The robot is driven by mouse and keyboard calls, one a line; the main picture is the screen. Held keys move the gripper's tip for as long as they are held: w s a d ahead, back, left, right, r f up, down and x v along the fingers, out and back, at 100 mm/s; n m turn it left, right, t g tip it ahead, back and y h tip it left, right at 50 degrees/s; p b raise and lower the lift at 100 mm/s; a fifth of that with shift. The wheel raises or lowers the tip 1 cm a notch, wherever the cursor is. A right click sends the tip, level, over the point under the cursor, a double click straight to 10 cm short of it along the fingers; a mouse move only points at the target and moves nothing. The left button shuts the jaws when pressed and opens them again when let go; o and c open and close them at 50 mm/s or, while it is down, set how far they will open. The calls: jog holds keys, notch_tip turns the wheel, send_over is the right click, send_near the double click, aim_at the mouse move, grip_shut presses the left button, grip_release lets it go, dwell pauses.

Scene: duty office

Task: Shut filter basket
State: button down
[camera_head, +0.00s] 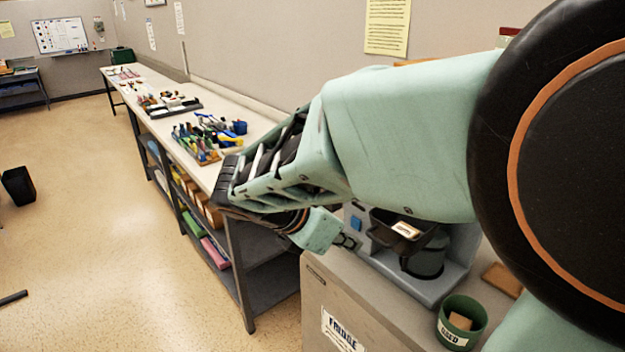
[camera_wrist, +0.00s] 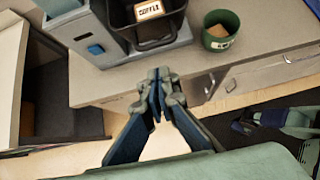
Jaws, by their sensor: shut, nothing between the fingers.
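The filter basket (camera_head: 382,236) is a black, open-topped holder on the grey coffee machine (camera_wrist: 72,30). In the wrist view the basket (camera_wrist: 162,42) is at the top centre, sticking out beside the machine's front panel, with a label reading COFFEE inside it. A blue button (camera_wrist: 95,50) is on the panel to its left. My gripper (camera_head: 349,242) is left of the basket in the head view. In the wrist view my gripper (camera_wrist: 159,80) points towards the basket with its fingertips together, empty and apparently apart from it. The basket's far side is partly hidden.
A green cup marked USED (camera_head: 462,322) stands on the cabinet (camera_head: 360,300) near the machine; it also shows in the wrist view (camera_wrist: 220,30). A long bench (camera_head: 262,122) with trays of tools runs along the wall. The floor at left is mostly clear.

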jog(key=d, duration=0.1)
jog(key=w+d+f, duration=0.1)
jog(key=w+d+b, duration=0.1)
jog(key=shift+w+d+f, duration=0.25)
jog(key=shift+d, duration=0.15)
jog(key=p, duration=0.3)
send_near(417, 216)
jog(key=x, duration=0.4)
jog(key=shift+w+d+f, duration=0.1)
jog(key=shift+d+f, duration=0.2)
jog(key=shift+a, duration=0.1)
